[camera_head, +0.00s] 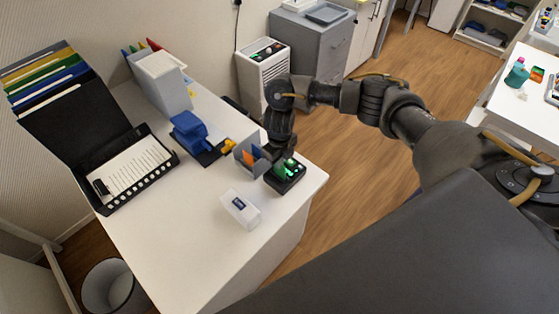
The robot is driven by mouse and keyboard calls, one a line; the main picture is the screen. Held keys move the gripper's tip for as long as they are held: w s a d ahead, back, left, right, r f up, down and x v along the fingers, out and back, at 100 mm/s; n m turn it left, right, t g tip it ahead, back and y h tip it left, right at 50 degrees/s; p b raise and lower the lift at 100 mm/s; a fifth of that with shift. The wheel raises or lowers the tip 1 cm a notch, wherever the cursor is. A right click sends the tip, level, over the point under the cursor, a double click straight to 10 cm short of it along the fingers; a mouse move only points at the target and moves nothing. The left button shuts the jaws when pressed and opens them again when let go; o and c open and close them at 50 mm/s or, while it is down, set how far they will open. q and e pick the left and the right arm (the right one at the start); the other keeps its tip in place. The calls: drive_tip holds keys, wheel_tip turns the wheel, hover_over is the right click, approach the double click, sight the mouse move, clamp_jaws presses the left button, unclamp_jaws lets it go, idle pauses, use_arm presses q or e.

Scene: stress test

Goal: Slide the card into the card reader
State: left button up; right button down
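A small dark box with bright green on its upper part (286,182), which looks like the card reader, sits near the right edge of the white desk. My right gripper (281,157) points down at the back of this box, touching it or just above it. Its fingers are small and dark here, and I cannot tell whether they are open or shut. I cannot make out a separate card; the green patch could be a card or part of the reader. My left gripper is not in view.
A grey holder with an orange piece (251,156) stands just left of the reader. A clear-white box (240,209) lies in front. A blue object (188,131), a white file box (163,84) and a black binder (127,170) are farther left. The desk front (170,255) is clear.

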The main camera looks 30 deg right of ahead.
drive_tip(key=shift+f+b, duration=1)
drive_tip(key=shift+f, duration=0.2)
drive_tip(key=c, duration=1.6)
unclamp_jaws()
wheel_tip(320, 180, up, 11)
drive_tip(key=shift+f, duration=0.1)
